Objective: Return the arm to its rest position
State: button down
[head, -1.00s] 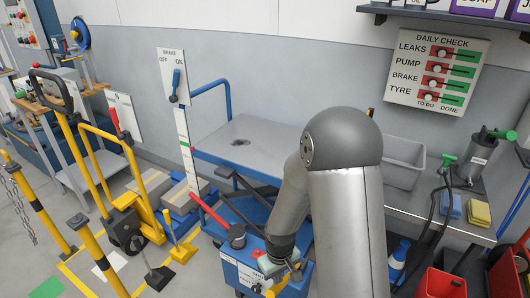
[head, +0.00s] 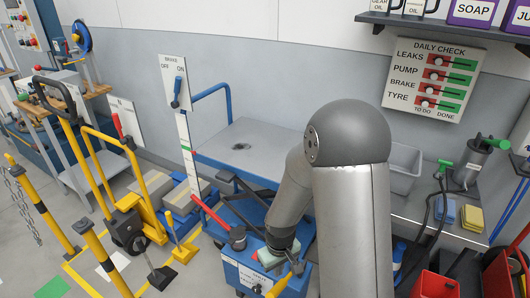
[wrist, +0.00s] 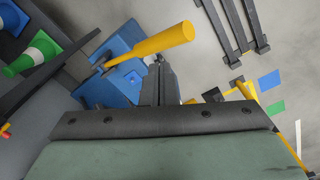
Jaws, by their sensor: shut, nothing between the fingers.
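My arm (head: 345,190) stands in the front middle of the head view, its elbow high and its forearm reaching down over the blue cart (head: 240,268). My gripper's fingers are hard to make out in the head view. In the wrist view my gripper (wrist: 160,75) points away from the camera, its fingers together with nothing between them. A yellow handle (wrist: 160,42) on a blue part lies just beyond the fingertips in that picture; I cannot tell whether they touch.
A lift table (head: 250,140) with a red lever (head: 210,212) stands behind the cart. A bench with a grey bin (head: 402,167) is to the right. A yellow pallet truck (head: 120,205) and posts (head: 105,258) are at left. The check board (head: 434,80) hangs on the wall.

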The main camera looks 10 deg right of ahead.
jog(key=s+r+m, duration=0.1)
jog(key=s+r, duration=0.7)
jog(key=r, duration=0.2)
jog(key=s+a+r+m, duration=0.1)
jog(key=s+r+m, duration=0.1)
jog(key=s+r, duration=0.5)
notch_tip(320, 180, up, 4)
jog(key=shift+s+f+p, duration=0.25)
jog(key=shift+s+p, duration=0.15)
jog(key=shift+p, duration=0.05)
dwell(0.6)
